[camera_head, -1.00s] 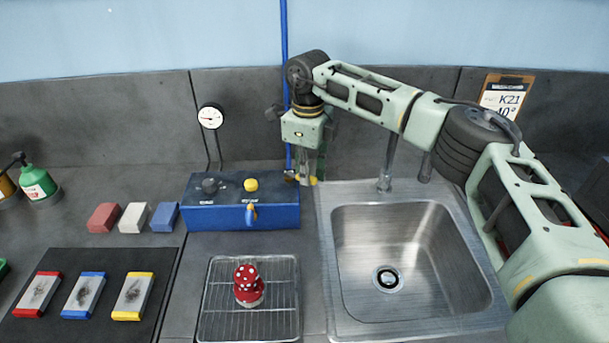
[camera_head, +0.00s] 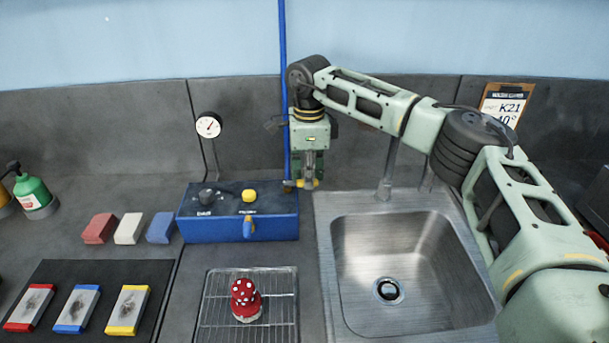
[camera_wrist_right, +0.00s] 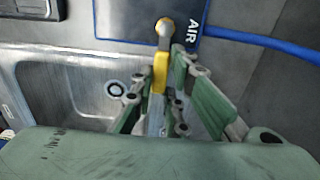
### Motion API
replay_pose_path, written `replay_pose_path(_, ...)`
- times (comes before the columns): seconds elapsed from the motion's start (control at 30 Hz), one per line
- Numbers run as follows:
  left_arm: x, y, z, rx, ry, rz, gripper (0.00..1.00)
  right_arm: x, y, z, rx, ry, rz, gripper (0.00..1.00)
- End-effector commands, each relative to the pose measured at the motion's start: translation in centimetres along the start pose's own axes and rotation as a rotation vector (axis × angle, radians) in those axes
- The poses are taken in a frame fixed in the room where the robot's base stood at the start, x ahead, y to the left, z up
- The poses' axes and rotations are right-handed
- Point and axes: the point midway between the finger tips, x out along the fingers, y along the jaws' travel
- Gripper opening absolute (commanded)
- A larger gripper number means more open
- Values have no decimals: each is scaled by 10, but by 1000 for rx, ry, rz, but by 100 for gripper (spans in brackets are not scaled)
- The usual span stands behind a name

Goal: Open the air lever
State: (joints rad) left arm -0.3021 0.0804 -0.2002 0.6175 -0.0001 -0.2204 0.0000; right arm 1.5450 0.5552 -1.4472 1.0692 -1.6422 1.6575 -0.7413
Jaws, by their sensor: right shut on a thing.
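The air lever (camera_wrist_right: 161,72) is a yellow handle on a round metal pivot, beside the white AIR lettering in the right wrist view. In the head view, its yellow part (camera_head: 301,184) shows just right of the blue box, near the blue pipe. My right gripper (camera_head: 309,178) points down there and is shut on the lever. In the right wrist view, its green fingers (camera_wrist_right: 160,88) stand on both sides of the handle and partly hide it. My left gripper is in neither view.
The blue control box (camera_head: 238,228) carries a black knob, a yellow knob and a front lever. A gauge (camera_head: 208,125) is on the wall behind. The sink (camera_head: 345,310) lies in front, with its tap (camera_head: 388,165) close right. A red spotted object (camera_head: 245,298) sits on a wire rack (camera_head: 283,325).

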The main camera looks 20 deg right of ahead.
Motion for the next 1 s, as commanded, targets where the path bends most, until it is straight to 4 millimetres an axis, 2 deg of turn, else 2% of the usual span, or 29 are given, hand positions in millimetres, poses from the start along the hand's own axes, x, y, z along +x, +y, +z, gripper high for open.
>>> replay_pose_path(0.3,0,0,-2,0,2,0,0,-2,-1,0,-5,-1,-6,0)
replay_pose_path(0.33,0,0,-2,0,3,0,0,-2,-1,0,-5,-1,-6,16)
replay_pose_path(0.53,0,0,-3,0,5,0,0,-1,-1,0,-3,-1,-4,33)
replay_pose_path(0.83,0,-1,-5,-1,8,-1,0,-2,0,0,-3,0,-2,33)
replay_pose_path(1.0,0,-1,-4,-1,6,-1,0,-19,-1,1,-3,-1,-4,33)
